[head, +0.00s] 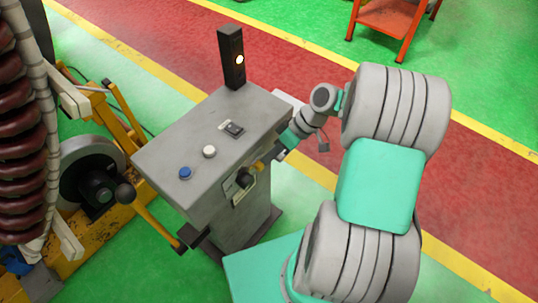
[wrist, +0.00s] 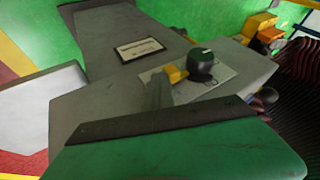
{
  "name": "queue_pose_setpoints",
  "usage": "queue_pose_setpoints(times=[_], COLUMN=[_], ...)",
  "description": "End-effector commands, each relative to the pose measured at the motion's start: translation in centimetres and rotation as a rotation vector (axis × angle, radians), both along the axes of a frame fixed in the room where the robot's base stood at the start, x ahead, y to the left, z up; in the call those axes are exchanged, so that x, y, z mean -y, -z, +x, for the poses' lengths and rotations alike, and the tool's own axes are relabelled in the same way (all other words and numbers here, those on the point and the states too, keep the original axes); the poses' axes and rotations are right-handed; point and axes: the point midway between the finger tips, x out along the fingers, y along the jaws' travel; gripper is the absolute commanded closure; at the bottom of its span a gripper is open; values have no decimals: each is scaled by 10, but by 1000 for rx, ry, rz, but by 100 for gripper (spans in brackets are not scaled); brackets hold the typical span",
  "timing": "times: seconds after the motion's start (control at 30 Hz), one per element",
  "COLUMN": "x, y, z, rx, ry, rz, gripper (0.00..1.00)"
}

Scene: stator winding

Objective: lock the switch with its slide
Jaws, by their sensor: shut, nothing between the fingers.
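The switch (head: 245,179) has a black round knob on a light plate on the console's side face. In the wrist view the knob (wrist: 203,66) shows a small light mark on top. The yellow slide (wrist: 175,75) sits right beside the knob, seemingly touching it; it also shows in the head view (head: 259,166). My gripper (head: 273,157) is shut and empty, its tip close to the slide. In the wrist view my gripper's grey finger (wrist: 160,90) stands just left of the slide. I cannot tell whether they touch.
The grey console (head: 180,140) carries a blue button (head: 185,173), a white button (head: 209,151), a rocker switch (head: 233,130) and a black post (head: 231,60) with a lit lamp. A yellow lever (head: 155,215) with a black ball is at left. A label (wrist: 141,48) is near the switch.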

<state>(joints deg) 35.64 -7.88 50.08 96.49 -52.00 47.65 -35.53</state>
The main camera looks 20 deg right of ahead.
Motion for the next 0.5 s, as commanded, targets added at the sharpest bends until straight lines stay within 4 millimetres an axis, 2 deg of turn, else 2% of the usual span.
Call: queue_pose_setpoints(times=[0.13, 0.3, 0.5], x=[4, 31, 61], y=[1, 1, -40], z=[1, 14, 12], rx=[-6, -3, 1], ry=[-8, -5, -9], rz=[6, 3, -1], gripper=[100, 100, 100])
